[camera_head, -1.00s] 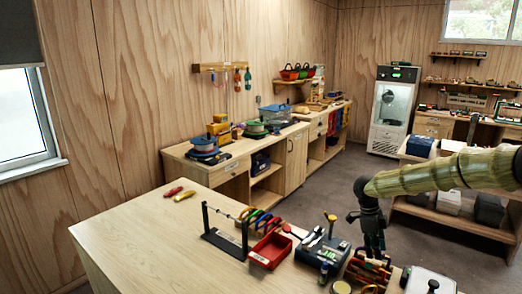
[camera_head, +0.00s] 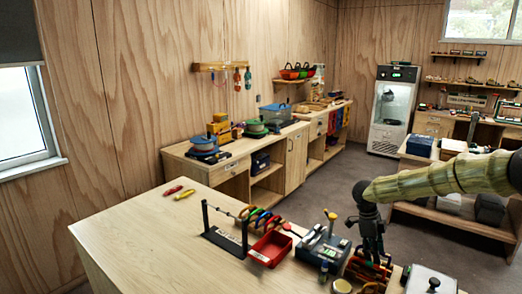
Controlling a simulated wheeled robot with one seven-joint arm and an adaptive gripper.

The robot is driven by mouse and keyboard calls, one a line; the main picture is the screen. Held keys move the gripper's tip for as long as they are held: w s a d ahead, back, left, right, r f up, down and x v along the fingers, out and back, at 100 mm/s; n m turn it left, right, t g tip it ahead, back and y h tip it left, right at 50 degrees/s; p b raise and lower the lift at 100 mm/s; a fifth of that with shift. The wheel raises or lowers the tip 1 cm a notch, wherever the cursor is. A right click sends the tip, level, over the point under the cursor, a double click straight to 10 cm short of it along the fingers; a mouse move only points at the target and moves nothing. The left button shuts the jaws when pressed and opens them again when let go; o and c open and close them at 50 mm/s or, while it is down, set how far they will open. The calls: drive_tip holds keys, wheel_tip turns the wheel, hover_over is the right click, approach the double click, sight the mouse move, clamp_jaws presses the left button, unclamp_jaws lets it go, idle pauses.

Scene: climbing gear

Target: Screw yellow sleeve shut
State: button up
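A yellow-topped post (camera_head: 332,216) stands at the dark grey box device (camera_head: 322,246) on the near bench. I cannot tell whether this yellow part is the sleeve. My gripper (camera_head: 372,256) points down to the right of the device, above a wooden box of red and orange pieces (camera_head: 366,272). Its fingertips are small and dark against the box, so their opening and any contact are unclear.
A red tray (camera_head: 270,248) sits between the rack and the device. A grey-lidded case (camera_head: 430,281) stands at the bench's right end. Red and yellow tools (camera_head: 184,194) lie at the back left. The left part of the bench top (camera_head: 160,245) is clear.

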drive_tip(key=shift+w+d, duration=0.4)
drive_tip(key=shift+w, duration=0.15)
idle(0.4)
drive_tip(key=shift+r, duration=0.2)
drive_tip(key=shift+r+p, duration=0.9)
drive_tip(key=shift+r, duration=0.35)
drive_tip(key=shift+s, duration=0.1)
drive_tip(key=shift+s+a+p, duration=0.3)
drive_tip(key=shift+s+a, duration=0.15)
drive_tip(key=shift+s, duration=0.1)
drive_tip(key=shift+f, duration=0.1)
